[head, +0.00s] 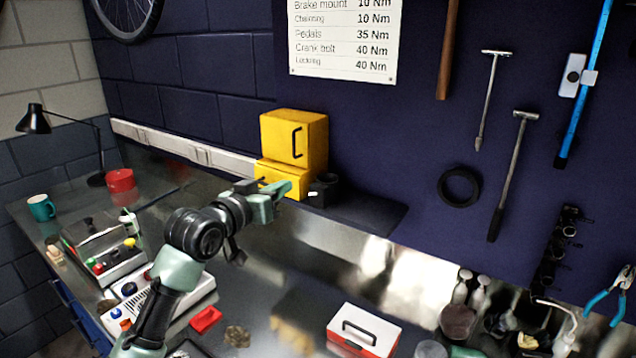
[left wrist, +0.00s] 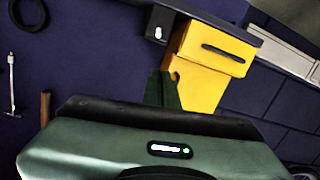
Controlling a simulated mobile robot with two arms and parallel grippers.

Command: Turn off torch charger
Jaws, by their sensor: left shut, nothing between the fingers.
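My left gripper (head: 284,189) is shut and empty, in front of the lower yellow box in the head view. Its dark green fingers (left wrist: 163,90) show in the left wrist view, overlapping the yellow box edge; whether they touch it is unclear. A small black unit (head: 325,188) stands just right of the yellow box (head: 283,180). In the left wrist view, which is turned over, this black unit (left wrist: 159,24) carries a small pale switch or light (left wrist: 157,32). It looks like the torch charger, but no label is readable and the switch position is unclear. My right gripper is out of view.
A larger yellow box with a black handle (head: 297,141) sits above the lower one. A white power rail (head: 185,149) runs along the wall. A red and white box (head: 362,330), a parts tray (head: 104,250) and several small things crowd the steel bench.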

